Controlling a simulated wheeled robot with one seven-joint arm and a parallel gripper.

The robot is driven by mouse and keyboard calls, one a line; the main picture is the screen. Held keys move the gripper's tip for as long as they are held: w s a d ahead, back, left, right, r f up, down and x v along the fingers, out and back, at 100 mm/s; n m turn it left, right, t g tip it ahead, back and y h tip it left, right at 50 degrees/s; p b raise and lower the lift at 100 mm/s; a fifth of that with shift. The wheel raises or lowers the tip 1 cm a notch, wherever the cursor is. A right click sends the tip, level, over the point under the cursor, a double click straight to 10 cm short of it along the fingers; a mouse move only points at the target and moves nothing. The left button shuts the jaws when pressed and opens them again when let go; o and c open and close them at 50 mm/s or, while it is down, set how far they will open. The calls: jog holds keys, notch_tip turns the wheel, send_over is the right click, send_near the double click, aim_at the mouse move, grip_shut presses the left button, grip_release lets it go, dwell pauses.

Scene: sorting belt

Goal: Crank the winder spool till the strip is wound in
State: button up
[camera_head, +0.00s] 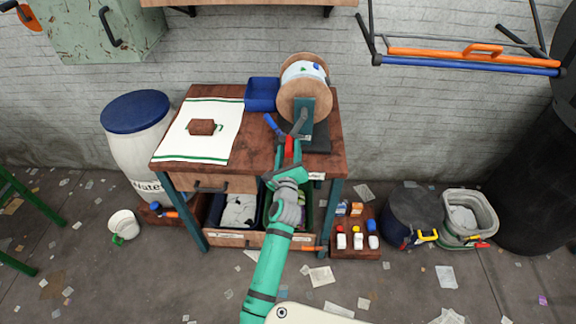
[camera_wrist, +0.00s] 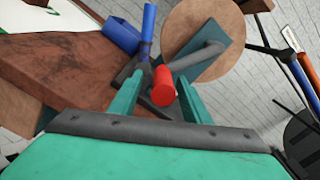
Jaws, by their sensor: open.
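The winder spool (camera_head: 304,98) has wooden flanges and stands on a teal stand (camera_head: 305,118) at the table's back right. A white strip (camera_head: 302,71) with coloured marks is around its core; the strip's free end cannot be made out. A grey crank arm (camera_wrist: 198,60) ends in a red handle (camera_wrist: 163,86), also visible in the head view (camera_head: 289,147). My gripper (camera_head: 287,158) is open, with its fingers on either side of the red handle in the wrist view. Contact cannot be told. A blue-handled lever (camera_wrist: 148,24) stands just left of the crank.
A blue bin (camera_head: 262,94) sits left of the spool. A brown block (camera_head: 201,127) lies on a white cloth (camera_head: 180,149) on the table (camera_head: 252,155). Open crates (camera_head: 215,210) are under the table. A rack of small bottles (camera_head: 357,247) stands on the floor at right.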

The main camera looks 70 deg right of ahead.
aim_at(288, 156)
jog(key=shift+s+a, duration=0.3)
jog(key=shift+a, duration=0.15)
jog(key=shift+w+v, duration=0.25)
jog(key=shift+v, duration=0.75)
jog(key=v, duration=0.6)
jog(key=shift+s+a, duration=0.25)
